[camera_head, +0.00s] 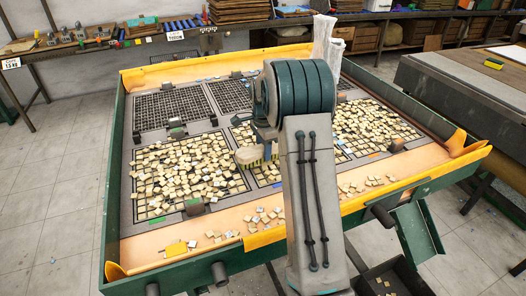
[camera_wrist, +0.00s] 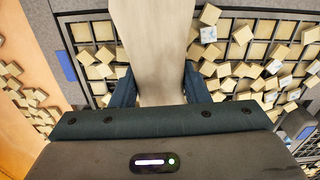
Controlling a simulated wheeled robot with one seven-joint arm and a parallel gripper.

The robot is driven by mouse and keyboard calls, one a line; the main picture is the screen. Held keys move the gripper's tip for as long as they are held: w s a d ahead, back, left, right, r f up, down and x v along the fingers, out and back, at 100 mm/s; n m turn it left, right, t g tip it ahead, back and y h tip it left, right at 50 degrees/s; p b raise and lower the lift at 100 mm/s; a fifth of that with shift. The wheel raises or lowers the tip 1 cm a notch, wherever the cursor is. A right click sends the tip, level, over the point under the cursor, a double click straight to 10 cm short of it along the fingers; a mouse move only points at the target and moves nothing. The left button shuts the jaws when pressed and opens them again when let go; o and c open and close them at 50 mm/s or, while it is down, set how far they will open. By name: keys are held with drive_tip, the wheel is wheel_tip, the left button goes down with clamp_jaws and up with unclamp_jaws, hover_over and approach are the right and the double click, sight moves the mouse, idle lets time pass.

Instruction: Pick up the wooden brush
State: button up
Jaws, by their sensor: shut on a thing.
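The wooden brush (camera_wrist: 153,45) is a pale flat wooden piece that fills the upper middle of the wrist view. My gripper (camera_wrist: 157,88) is shut on it, with one dark finger against each side. In the head view, part of the brush (camera_head: 247,155) shows with yellowish bristles beneath it, left of my arm, over the middle of the sorting table. My gripper (camera_head: 266,133) is partly hidden there by my own arm. I cannot tell whether the bristles touch the tiles below.
The green-framed table (camera_head: 112,180) has dark grids, several covered with loose beige tiles (camera_head: 185,170). Orange sheeting (camera_head: 290,232) lines its edges. A clear plastic bag (camera_head: 322,35) stands at the back. A bench (camera_head: 440,75) stands right.

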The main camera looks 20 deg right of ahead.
drive_tip(key=r, duration=0.2)
drive_tip(key=d+r, duration=0.1)
drive_tip(key=r, duration=0.1)
drive_tip(key=shift+s+r, duration=0.15)
drive_tip(key=shift+r, duration=0.25)
drive_tip(key=s+d+r, duration=0.3)
drive_tip(key=d+r, duration=0.3)
drive_tip(key=d, duration=0.4)
drive_tip(key=shift+d+r, duration=0.1)
